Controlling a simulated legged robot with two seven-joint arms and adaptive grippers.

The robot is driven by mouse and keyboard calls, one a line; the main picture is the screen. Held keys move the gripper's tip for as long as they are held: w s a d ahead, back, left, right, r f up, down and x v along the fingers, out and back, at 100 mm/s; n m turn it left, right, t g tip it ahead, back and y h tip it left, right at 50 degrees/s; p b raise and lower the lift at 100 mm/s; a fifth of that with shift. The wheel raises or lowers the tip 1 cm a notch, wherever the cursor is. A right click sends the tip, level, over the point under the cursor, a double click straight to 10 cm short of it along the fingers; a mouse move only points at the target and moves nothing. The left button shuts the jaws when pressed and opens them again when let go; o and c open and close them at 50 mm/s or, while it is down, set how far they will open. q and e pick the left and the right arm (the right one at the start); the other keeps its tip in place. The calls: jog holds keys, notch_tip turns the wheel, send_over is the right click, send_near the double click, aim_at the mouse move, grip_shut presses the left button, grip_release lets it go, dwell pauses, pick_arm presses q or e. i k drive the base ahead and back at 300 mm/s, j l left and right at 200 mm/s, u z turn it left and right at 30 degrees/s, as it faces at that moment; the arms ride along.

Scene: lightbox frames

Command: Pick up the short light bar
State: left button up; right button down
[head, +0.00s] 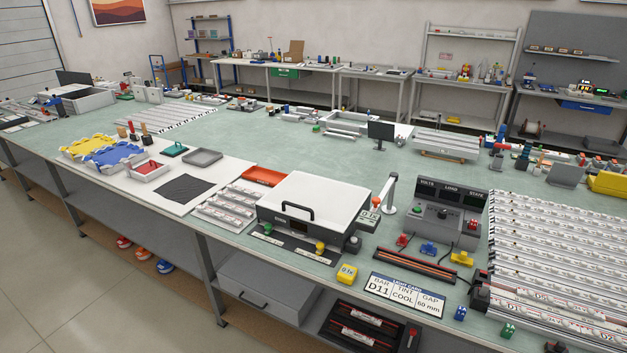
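Neither of my grippers is in view. Several pale light bars lie in rows in a wide rack (560,250) at the right of the bench, some with red marks. A smaller set of shorter-looking pale bars (226,207) lies left of the white-lidded box. A dark bar-shaped fixture with a reddish strip (405,264) lies in front of the meter box. A card (404,292) reads BAR D11, TINT COOL, GAP 60 mm. I cannot tell which single bar is the short light bar.
A white-lidded box with a black handle (314,207) stands mid-bench. A meter box (446,215) stands right of it. Yellow (347,273), blue (460,313) and green (507,330) small blocks sit near the front edge. A dark tray with bars (365,330) is below. The green bench top behind is partly clear.

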aim_at(358, 314)
jog(key=i+j+z, duration=0.4)
jog(key=i+j, duration=0.55)
jog(key=j, duration=0.1)
